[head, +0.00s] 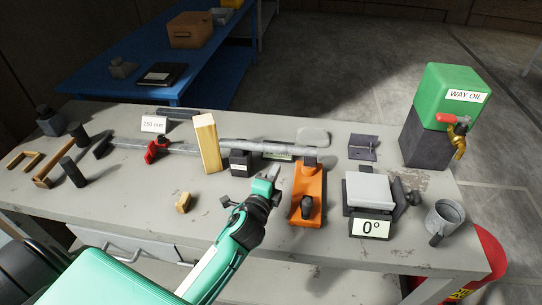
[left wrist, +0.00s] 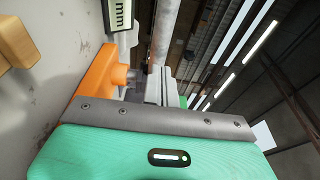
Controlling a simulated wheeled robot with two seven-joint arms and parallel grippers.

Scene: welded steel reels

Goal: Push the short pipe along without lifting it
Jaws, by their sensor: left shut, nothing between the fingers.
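The pipe (head: 265,147) is a grey round bar lying left to right across the middle of the bench, behind a dark block and the orange tool. In the left wrist view a grey round length that looks like the pipe (left wrist: 164,35) runs up from the fingers. My left gripper (head: 274,172) is shut and empty, in front of the pipe, between the dark block and the orange tool. Whether its fingertips touch the pipe I cannot tell. My right gripper is not in view.
A dark block (head: 241,163) and upright wooden block (head: 207,142) stand left of my gripper. An orange tool (head: 309,195) stands close right. A 0° block (head: 370,194), mug (head: 444,218) and green oil can (head: 449,95) are further right. The front middle is mostly clear.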

